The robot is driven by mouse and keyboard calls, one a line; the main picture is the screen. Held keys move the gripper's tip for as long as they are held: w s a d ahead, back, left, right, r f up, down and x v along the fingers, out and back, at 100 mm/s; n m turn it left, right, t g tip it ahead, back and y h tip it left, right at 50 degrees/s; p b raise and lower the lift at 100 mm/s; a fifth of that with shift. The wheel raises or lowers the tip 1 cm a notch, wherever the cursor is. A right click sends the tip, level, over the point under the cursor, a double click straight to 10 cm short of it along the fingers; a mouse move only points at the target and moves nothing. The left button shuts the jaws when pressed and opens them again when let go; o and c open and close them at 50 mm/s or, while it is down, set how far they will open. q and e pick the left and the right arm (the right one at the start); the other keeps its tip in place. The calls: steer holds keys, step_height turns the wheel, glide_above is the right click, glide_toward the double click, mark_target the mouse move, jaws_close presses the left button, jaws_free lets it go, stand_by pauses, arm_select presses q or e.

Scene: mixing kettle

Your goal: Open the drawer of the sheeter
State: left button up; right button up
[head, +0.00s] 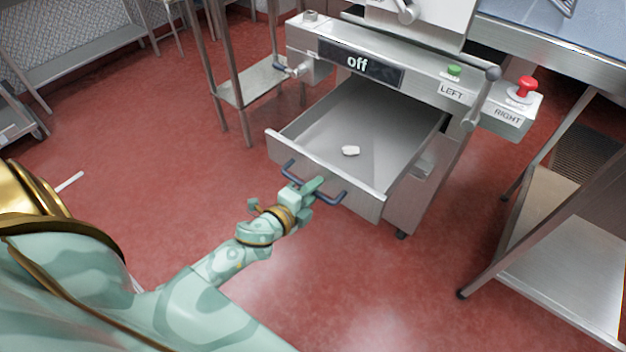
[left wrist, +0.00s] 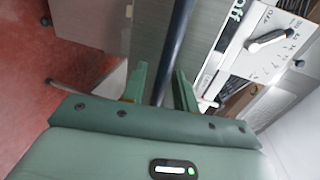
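The sheeter's drawer (head: 395,118) is pulled out, and its inside shows in the head view. Its front panel (head: 362,200) carries a dark blue bar handle (head: 331,198). My left gripper (head: 312,187) is at the middle of this handle. In the left wrist view the dark handle bar (left wrist: 176,50) runs between the two green fingers (left wrist: 161,82). The fingers stand apart, with a gap on at least the left side of the bar. My right gripper is not in view.
A small white object (head: 350,151) lies in the drawer. The sheeter's panel shows an "off" display (head: 360,64), a green button (head: 454,70) and a red button (head: 524,88). Steel tables stand on both sides. Red floor (head: 180,190) is clear before the drawer.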

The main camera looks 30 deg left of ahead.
arm_select(q)
steer(key=v, duration=1.6)
steer(key=shift+s, duration=0.2)
steer(key=shift+a, duration=0.15)
